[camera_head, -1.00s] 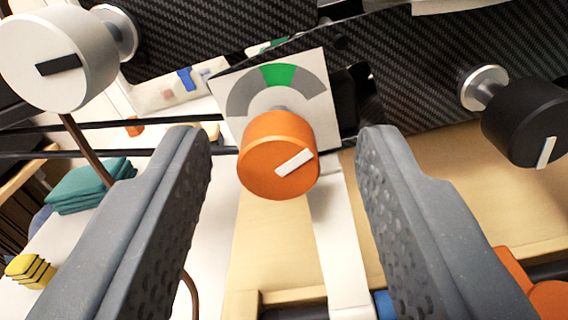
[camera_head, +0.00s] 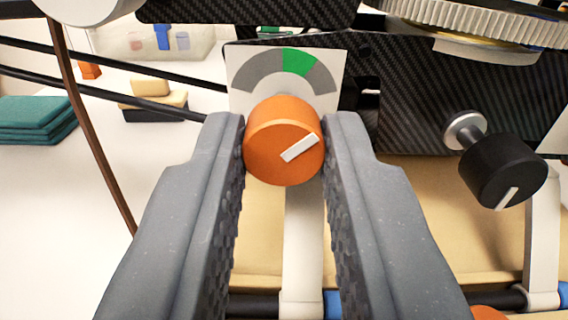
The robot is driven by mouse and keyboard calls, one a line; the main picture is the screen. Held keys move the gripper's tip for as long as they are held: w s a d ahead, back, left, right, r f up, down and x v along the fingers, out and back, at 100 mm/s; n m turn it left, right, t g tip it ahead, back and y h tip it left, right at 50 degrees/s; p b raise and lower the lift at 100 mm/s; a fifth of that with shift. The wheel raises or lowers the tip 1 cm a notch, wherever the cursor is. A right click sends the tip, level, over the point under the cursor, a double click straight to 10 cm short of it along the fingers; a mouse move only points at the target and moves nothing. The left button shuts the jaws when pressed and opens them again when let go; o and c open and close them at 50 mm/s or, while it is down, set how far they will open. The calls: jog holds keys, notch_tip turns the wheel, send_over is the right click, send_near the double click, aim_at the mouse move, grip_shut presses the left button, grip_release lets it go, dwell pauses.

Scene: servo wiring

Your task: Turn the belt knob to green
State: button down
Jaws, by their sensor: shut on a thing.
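The orange knob (camera_head: 272,148) sits in the middle of the head view, on a carbon-fibre plate. Its white pointer mark (camera_head: 300,147) lies on the right of its face and slants up to the right. Behind and above it is a white dial card (camera_head: 240,91) with a grey arc and a green segment (camera_head: 298,62) near the top. My gripper (camera_head: 284,150) is shut on the orange knob, one finger on its left side and one on its right. The knob's shaft is hidden behind it.
A black knob (camera_head: 503,177) with a white mark stands to the right. A silver knob (camera_head: 85,8) is partly cut off at the top left. Dark cables (camera_head: 100,92) and a brown cable (camera_head: 85,140) run on the left. Teal cloths (camera_head: 38,120) lie farther left.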

jog(key=n+p, duration=0.3)
jog(key=n, duration=0.1)
jog(key=shift+n+p, duration=0.35)
jog(key=shift+n, duration=0.05)
jog(key=shift+a+f+n+p, duration=0.1)
jog(key=shift+n+p, duration=0.3)
jog(key=shift+n, duration=0.2)
jog(key=c, duration=1.3)
grip_release()
jog(key=s, duration=0.7)
jog(key=s+p, duration=0.1)
jog(key=s, duration=0.5)
jog(key=shift+s+a, duration=0.2)
jog(key=shift+s, duration=0.2)
